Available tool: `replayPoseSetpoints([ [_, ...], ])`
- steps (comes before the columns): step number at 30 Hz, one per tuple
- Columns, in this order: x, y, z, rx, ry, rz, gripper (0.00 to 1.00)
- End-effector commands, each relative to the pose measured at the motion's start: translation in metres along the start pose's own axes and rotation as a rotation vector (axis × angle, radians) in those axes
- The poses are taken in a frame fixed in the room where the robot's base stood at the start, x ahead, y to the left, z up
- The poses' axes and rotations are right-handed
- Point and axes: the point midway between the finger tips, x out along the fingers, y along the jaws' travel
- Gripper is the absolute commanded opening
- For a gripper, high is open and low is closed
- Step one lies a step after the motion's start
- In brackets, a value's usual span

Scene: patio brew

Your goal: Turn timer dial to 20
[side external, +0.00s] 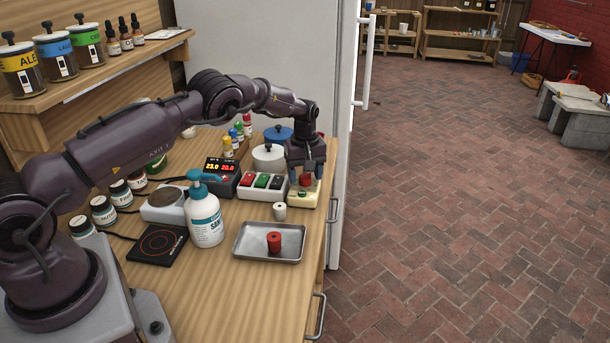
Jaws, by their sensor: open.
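A cream box (308,199) stands near the right edge of the wooden bench, and I take it for the timer. A red knob-like part (305,181) shows on top of it, between my gripper's fingers; I take it for the dial. My gripper (304,178) points down over the box, fingers open on either side of the red part. Whether the fingers touch it cannot be told. The dial's scale and pointer are too small and too covered to read.
Left of the box are a rocker switch box (262,186) and a display unit (221,176) reading 23.0 and 20.0. A small white cup (279,211), metal tray (244,253) with a red cylinder (274,242), and pump bottle (206,222) stand nearer. A white lidded pot (268,158) is behind.

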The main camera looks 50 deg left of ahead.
Motion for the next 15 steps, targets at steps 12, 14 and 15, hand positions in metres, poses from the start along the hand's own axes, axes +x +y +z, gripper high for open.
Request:
replayPoseSetpoints([
  [12,-0.086,0.001,0.000,0.001,0.001,0.004,0.61],
  [14,-0.097,0.001,0.000,0.000,0.001,0.003,0.61],
  [15,-0.103,0.000,0.000,0.000,0.001,0.003,0.61],
])
